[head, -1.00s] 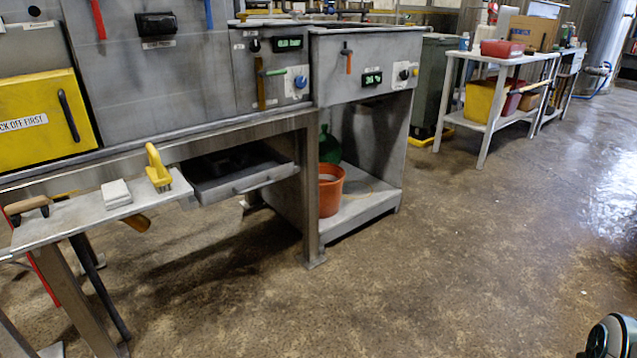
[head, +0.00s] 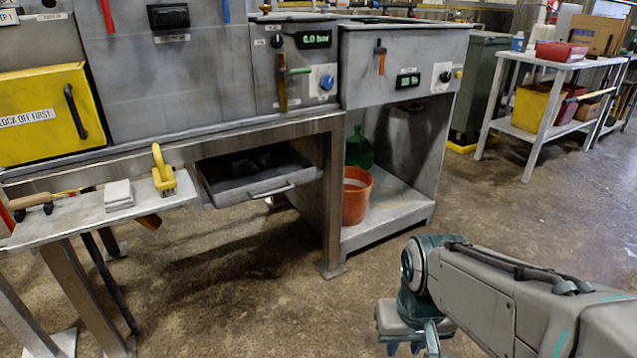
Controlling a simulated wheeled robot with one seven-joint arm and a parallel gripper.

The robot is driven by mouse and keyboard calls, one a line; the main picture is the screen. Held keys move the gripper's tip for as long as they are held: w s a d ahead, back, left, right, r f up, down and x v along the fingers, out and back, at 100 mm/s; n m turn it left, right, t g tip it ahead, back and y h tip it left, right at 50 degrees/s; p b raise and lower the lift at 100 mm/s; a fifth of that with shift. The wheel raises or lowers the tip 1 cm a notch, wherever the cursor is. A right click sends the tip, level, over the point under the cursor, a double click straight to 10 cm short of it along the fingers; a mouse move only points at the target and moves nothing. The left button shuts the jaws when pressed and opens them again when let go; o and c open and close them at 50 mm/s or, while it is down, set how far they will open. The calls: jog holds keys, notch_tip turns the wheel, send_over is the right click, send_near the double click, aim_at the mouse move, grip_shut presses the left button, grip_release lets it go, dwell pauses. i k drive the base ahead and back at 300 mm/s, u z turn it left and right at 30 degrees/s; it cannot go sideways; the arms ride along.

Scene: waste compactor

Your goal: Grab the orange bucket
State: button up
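The orange bucket (head: 357,200) stands upright on the low grey shelf (head: 402,212) under the right-hand machine cabinet. Its left edge is partly hidden by the bench leg panel, and something pale shows inside its top. My gripper (head: 410,350) is at the bottom edge of the head view, in front of and below the bucket in the picture, well apart from it. It points down, with its finger parts cut off by the frame edge. I cannot tell whether it is open or shut.
A green bottle (head: 359,148) stands behind the bucket. A bench leg (head: 332,200) rises just left of it. A drawer (head: 258,178) sticks out further left. A narrow side shelf (head: 80,214) holds a yellow-handled brush (head: 163,172). The floor before the cabinet is clear.

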aim_at(357, 182)
jog(key=z, duration=0.1)
jog(key=i, duration=1.15)
jog(key=u, duration=0.35)
jog(key=i, duration=1.05)
jog(key=u, duration=0.05)
